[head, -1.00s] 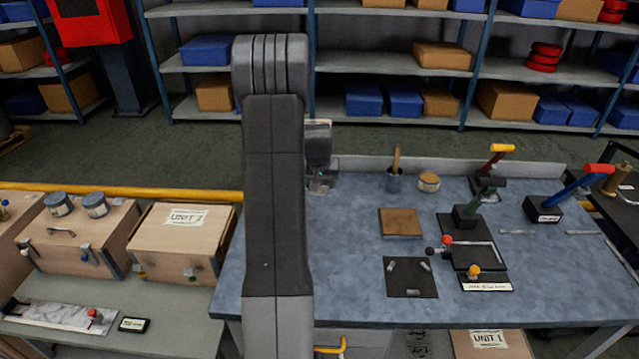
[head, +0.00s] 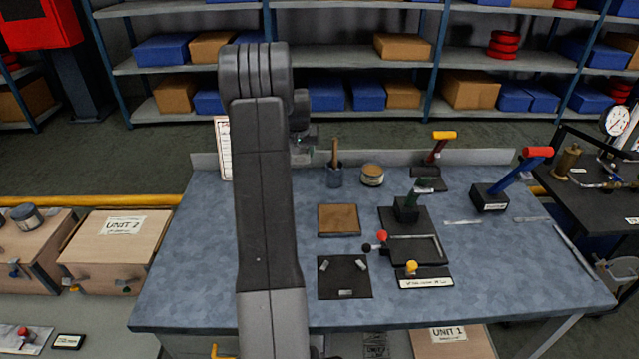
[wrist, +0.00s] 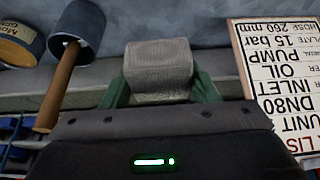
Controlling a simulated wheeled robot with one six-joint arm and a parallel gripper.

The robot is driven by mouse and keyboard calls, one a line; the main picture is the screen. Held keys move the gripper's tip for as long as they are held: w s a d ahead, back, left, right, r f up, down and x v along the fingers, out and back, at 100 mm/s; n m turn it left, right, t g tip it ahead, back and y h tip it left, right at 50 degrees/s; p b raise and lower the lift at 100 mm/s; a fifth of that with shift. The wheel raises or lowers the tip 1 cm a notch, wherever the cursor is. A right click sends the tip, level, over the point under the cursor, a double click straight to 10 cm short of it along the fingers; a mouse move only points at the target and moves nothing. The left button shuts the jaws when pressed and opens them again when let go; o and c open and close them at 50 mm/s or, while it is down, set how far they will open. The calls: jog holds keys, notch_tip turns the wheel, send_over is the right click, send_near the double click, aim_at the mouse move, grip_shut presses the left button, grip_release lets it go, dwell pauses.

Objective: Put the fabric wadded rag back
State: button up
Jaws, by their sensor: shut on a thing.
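The fabric wadded rag (wrist: 158,64) is a pale grey, woven-looking bundle at the upper middle of the wrist view. My gripper (wrist: 160,88) is shut on it, with a green finger at each side. In the head view my gripper (head: 303,146) is small and dark, partly hidden behind my arm, over the far edge of the blue-grey workbench (head: 205,270).
A dark cup with a wooden handle (head: 334,174) and a round tin (head: 372,175) stand right of my gripper. A text sign (head: 223,150) stands at the back left. A brown pad (head: 339,219), a black mat (head: 345,286) and lever fixtures (head: 405,208) occupy the middle.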

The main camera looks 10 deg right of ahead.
aim_at(300, 163)
notch_tip(300, 163, down, 9)
jog(key=shift+f+p, duration=0.1)
jog(key=shift+p, duration=0.7)
jog(key=shift+f, duration=0.2)
jog(key=shift+f, duration=0.1)
jog(key=shift+f+b, duration=0.2)
jog(key=shift+b, duration=0.1)
jog(key=o, duration=1)
jog(key=shift+r, duration=0.15)
jog(key=shift+c, duration=0.2)
jog(key=shift+r+p, duration=0.2)
jog(key=shift+p, duration=0.15)
jog(key=b+v, duration=0.1)
jog(key=v, duration=1.1)
jog(key=shift+w+a+b, duration=0.1)
jog(key=shift+b, duration=0.3)
